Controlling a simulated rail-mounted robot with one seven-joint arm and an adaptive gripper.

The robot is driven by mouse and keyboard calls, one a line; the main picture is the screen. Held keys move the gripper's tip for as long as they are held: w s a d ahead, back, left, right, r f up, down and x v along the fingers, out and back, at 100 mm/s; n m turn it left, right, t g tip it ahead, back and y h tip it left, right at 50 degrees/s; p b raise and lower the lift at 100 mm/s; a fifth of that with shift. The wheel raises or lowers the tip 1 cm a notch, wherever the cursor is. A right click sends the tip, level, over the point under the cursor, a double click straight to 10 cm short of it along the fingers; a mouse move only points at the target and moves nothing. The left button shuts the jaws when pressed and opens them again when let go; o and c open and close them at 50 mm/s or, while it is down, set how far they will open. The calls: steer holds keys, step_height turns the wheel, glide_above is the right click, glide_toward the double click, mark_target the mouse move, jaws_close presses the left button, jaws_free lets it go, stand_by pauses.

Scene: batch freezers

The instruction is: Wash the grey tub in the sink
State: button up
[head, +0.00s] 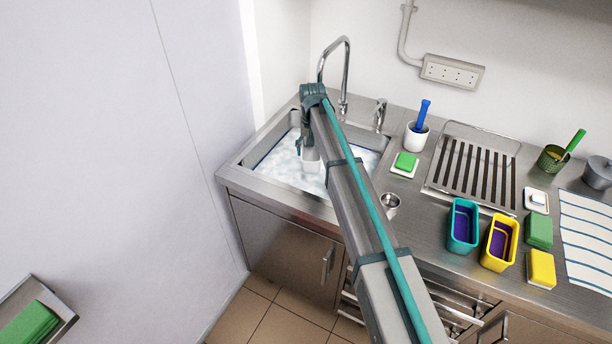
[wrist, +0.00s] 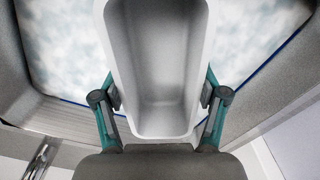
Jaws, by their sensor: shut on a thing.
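The grey tub (wrist: 160,62) fills the middle of the wrist view, its empty inside facing the camera. My gripper (wrist: 160,98) is shut on it, with one finger on each side. Foamy, pale water (wrist: 62,45) shows on both sides of the tub. In the head view, my arm reaches over the sink (head: 252,155), and a small part of the tub (head: 312,163) shows beside the arm over the water. The rest of it is hidden there. I cannot tell whether the tub touches the water.
A tall tap (head: 347,72) stands behind the sink. Right of the sink are a white cup with a blue-handled brush (head: 416,138), a green sponge (head: 405,161), a drain rack (head: 435,178), a teal tub (head: 463,226) and a yellow tub (head: 499,243). A wall (head: 110,150) closes the left side.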

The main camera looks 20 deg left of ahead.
steer(key=shift+r+p, duration=1.05)
steer(key=shift+r, duration=1.6)
steer(key=shift+r, duration=0.1)
steer(key=shift+r+p, duration=0.65)
steer(key=shift+r, duration=0.75)
